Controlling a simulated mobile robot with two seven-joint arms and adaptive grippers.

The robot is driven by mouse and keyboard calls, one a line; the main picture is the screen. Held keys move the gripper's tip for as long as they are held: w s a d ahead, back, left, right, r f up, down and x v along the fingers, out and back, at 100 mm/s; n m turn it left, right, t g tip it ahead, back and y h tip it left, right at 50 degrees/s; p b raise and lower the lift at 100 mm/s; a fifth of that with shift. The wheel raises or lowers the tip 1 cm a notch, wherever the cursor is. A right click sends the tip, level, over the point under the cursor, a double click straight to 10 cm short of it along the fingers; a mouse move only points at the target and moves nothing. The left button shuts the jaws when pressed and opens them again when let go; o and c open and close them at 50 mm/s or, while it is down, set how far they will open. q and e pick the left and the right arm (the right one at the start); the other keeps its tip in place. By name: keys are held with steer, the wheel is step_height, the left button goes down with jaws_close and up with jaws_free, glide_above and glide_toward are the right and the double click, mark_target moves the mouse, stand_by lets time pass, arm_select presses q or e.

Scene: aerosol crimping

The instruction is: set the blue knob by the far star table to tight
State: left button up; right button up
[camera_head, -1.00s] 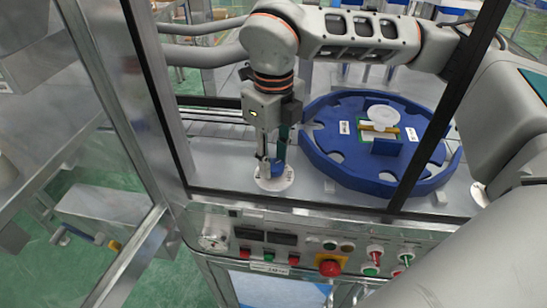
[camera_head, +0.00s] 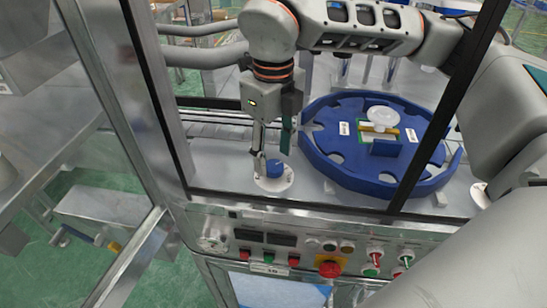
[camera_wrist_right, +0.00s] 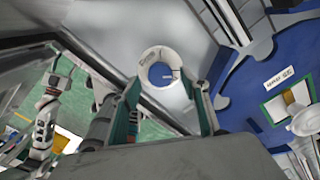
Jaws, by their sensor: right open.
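The blue knob (camera_head: 273,168) sits on a round white dial plate (camera_head: 288,183) on the metal deck, left of the blue star table (camera_head: 330,170). My right gripper (camera_head: 271,148) is open and empty just above the knob, fingers pointing down, apart from it. In the right wrist view the knob (camera_wrist_right: 160,74) lies inside its white plate (camera_wrist_right: 150,55), ahead of and between the two open fingers (camera_wrist_right: 165,98). Dark marks on the plate are too small to read, so I cannot tell the knob's setting.
A white round piece (camera_head: 382,114) rests on the star table. Dark frame posts (camera_head: 440,125) stand in front. A control panel (camera_head: 300,240) with buttons and a red emergency knob (camera_head: 329,269) lies below the deck. Bare deck lies around the dial.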

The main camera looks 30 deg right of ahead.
mark_target(274, 165)
step_height(274, 165, up, 10)
stand_by(0.3)
stand_by(0.7)
